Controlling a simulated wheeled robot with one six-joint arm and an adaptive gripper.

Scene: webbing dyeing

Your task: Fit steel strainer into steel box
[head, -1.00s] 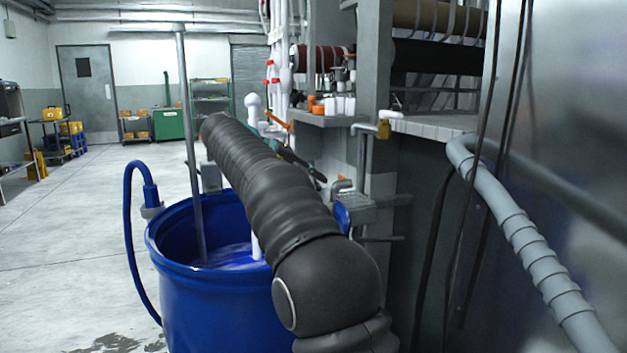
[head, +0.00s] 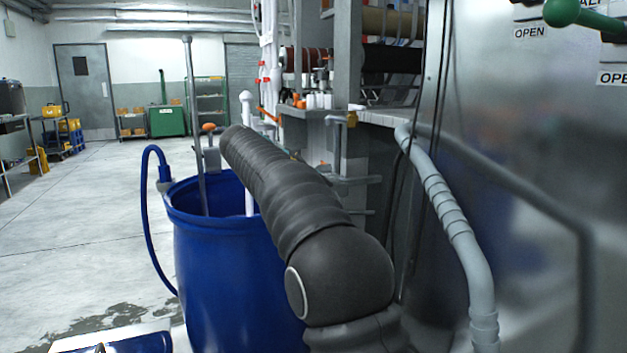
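I cannot make out the steel strainer or the steel box in the head view. My black, sleeved arm runs from the lower right up toward the middle and hides what is behind it. My gripper is not in view, so I cannot see what it holds. A small grey metal fixture (head: 352,181) shows just right of my arm, partly hidden; I cannot tell what it is.
A blue drum (head: 225,270) with an upright rod (head: 193,110) and blue hose (head: 148,220) stands left of my arm. A steel machine wall (head: 530,150) with a grey pipe (head: 448,215) is close on the right. Open floor (head: 70,240) lies left.

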